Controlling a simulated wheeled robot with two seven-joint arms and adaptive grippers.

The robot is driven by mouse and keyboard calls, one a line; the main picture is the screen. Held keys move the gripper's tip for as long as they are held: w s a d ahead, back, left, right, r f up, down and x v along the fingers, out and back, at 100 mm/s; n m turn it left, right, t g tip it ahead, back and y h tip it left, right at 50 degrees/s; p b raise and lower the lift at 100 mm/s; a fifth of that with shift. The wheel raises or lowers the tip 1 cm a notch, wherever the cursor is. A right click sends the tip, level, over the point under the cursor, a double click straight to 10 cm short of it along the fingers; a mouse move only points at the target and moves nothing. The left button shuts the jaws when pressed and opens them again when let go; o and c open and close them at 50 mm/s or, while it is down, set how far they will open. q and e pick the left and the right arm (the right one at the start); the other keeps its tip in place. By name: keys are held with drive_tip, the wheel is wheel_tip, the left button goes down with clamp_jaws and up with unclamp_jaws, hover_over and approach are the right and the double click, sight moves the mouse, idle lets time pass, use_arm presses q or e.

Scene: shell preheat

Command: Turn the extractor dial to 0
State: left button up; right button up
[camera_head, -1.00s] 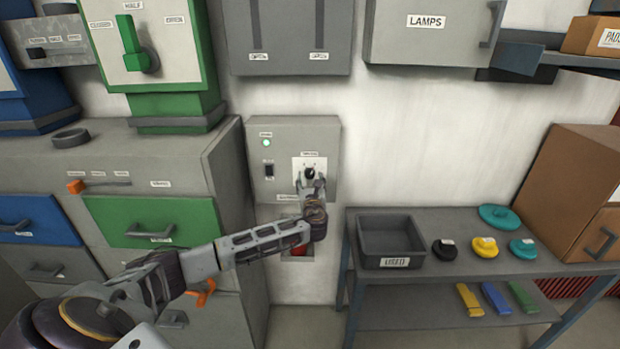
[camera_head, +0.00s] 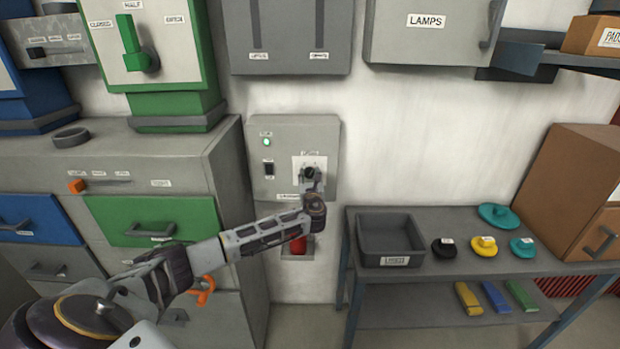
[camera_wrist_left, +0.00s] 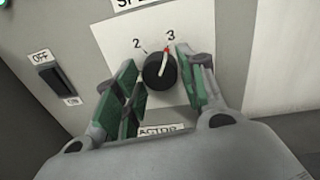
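The extractor dial (camera_head: 309,173) is a black round knob on a white plate on the grey wall box (camera_head: 290,132). In the left wrist view the dial (camera_wrist_left: 159,73) shows a pale pointer line with a red tip, close to the mark 3; a 2 stands to its left. My left gripper (camera_head: 313,181) is at the dial. In the left wrist view its green-padded fingers (camera_wrist_left: 160,86) stand open on either side of the knob, with a gap on the left; contact on the right cannot be told. The 0 mark is not visible. My right gripper is not in view.
An ON/OFF switch (camera_wrist_left: 55,82) sits left of the dial; a green light (camera_head: 267,142) is lit above it. A red object (camera_head: 298,245) is below the box. A bench with a grey tray (camera_head: 391,235) and coloured pieces stands at right.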

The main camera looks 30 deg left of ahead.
use_arm(q)
drive_tip(key=c, duration=0.4)
drive_tip(key=shift+c, duration=0.6)
